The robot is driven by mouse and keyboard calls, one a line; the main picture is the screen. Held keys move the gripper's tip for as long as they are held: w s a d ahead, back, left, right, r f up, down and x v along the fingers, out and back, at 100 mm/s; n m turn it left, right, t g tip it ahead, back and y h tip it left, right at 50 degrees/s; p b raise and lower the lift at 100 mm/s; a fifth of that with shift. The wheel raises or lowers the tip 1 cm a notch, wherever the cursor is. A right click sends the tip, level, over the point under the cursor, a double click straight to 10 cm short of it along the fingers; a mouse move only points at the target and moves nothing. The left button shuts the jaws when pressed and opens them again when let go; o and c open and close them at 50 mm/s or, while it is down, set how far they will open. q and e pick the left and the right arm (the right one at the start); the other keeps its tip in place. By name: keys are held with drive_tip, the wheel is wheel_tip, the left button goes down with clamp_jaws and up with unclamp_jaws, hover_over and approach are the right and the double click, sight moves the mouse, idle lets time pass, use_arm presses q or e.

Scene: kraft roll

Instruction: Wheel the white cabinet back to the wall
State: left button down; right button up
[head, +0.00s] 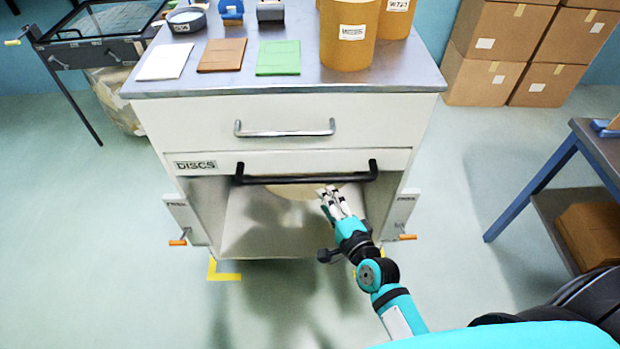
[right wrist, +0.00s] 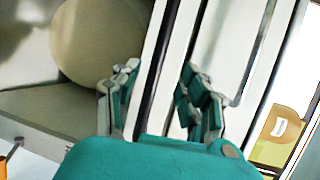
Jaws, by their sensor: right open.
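The white cabinet (head: 290,110) stands in the middle of the head view, with a grey metal top, a silver upper handle (head: 284,130) and a black lower handle (head: 305,177) beside a DISCS label. Below it is an open compartment with a round tan thing (head: 292,192), also seen in the right wrist view (right wrist: 98,42). Orange levers (head: 178,242) (head: 407,237) stick out low on both sides. My right gripper (head: 332,190) is open just below the black handle's right part. In the right wrist view its fingers (right wrist: 160,95) sit either side of a dark bar; contact is unclear.
Cardboard boxes (head: 485,70) stack at back right, a blue-legged table (head: 545,185) is right, a dark-framed table (head: 100,50) back left. Floor at left is clear.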

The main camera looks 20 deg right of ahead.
sight(313, 182)
drive_tip(key=x, duration=1)
clamp_jaws()
